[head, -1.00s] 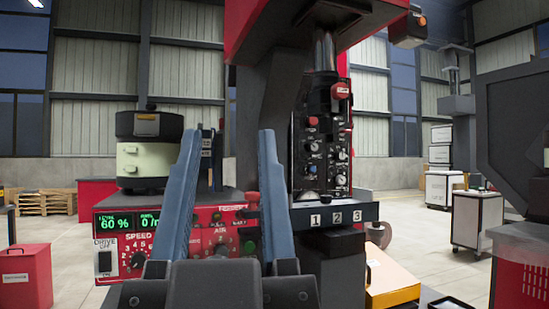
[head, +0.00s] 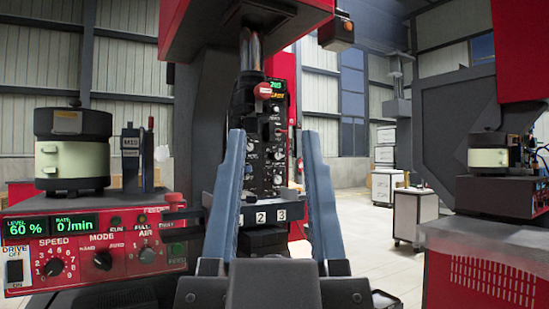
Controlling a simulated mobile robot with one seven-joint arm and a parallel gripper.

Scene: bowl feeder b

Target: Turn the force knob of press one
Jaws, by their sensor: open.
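The press (head: 212,75) stands ahead, its red head above and a dark column behind. Its narrow black control panel (head: 264,118) carries several small knobs and a lit display at the top. Labels there are too small to read, so I cannot tell which is the force knob. A red mushroom button (head: 263,89) sits in front of the panel's upper part. My gripper (head: 273,137) is open and empty, its two blue fingers pointing up and apart. In the picture the panel's knobs show between the fingers. No contact with a knob is visible. The fingers hide parts of the press's lower front.
A red feeder control box (head: 95,245) with speed and mode knobs is at left, with a round feeder bowl (head: 72,148) above. A dark ledge numbered 1, 2, 3 (head: 263,216) lies below the panel. Another machine (head: 475,130) stands at right.

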